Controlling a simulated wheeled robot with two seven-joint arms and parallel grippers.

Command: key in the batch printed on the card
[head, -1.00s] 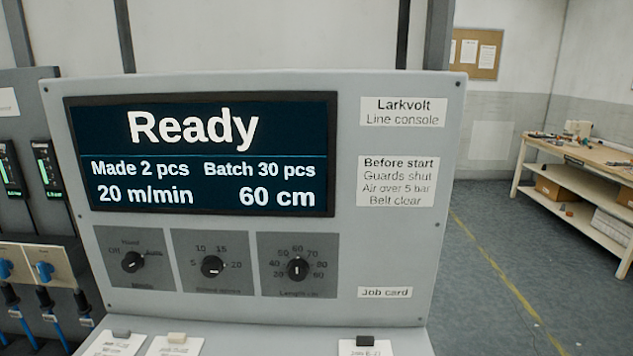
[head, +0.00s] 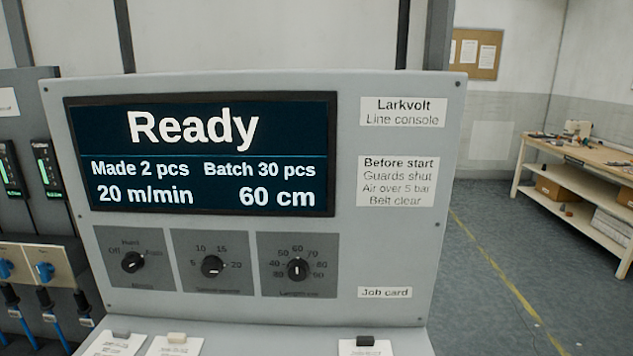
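The line console (head: 395,255) stands upright in front of me in the head view. Its dark display (head: 200,155) reads Ready, Made 2 pcs, Batch 30 pcs, 20 m/min and 60 cm. Below it are three black knobs: the mode knob (head: 132,262), the speed knob (head: 212,266) and the length knob (head: 297,269). Under the Job card label (head: 385,293), a white card (head: 366,350) under a dark clip is cut off by the bottom edge; its print is unreadable. No keypad shows. Neither gripper is in view.
Two more clipped papers (head: 115,346) lie at the bottom left of the console's ledge. At the left are a dark cabinet with green gauges (head: 45,168) and blue valves. A workbench (head: 580,160) stands at the right, with clear floor between.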

